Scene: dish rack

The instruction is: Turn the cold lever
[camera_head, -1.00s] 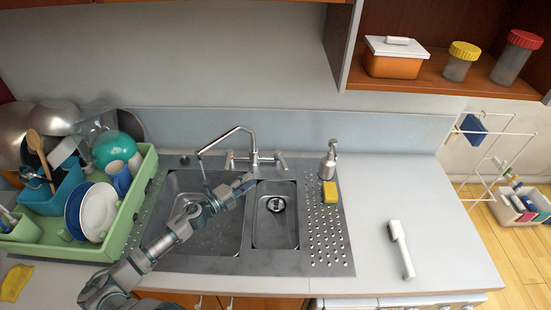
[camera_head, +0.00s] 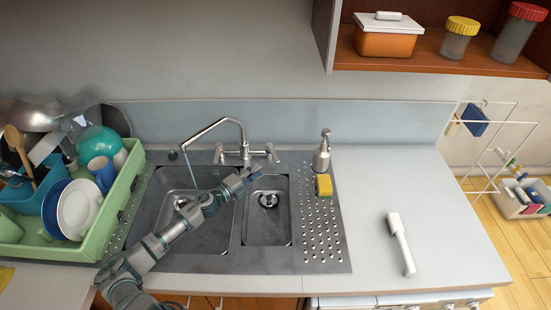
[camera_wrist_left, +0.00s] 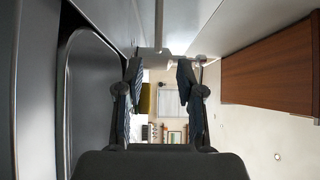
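The steel tap (camera_head: 243,140) stands behind the sink, with a left lever (camera_head: 219,154) and a right lever (camera_head: 271,152). I cannot read which lever is cold. A thin line like water runs down from the spout's end. My left gripper (camera_head: 254,171) is over the sink divider, in front of and slightly below the right lever. In the left wrist view my left gripper (camera_wrist_left: 160,95) is open, fingers apart with nothing held. A pale metal tap part (camera_wrist_left: 160,53) shows just beyond the fingertips; contact is unclear. My right gripper is out of view.
A soap dispenser (camera_head: 322,150) and yellow sponge (camera_head: 324,185) stand right of the sink. A green dish rack (camera_head: 110,215) with dishes is at left. A white brush (camera_head: 400,243) lies on the right counter, otherwise clear. A shelf (camera_head: 450,62) overhangs at upper right.

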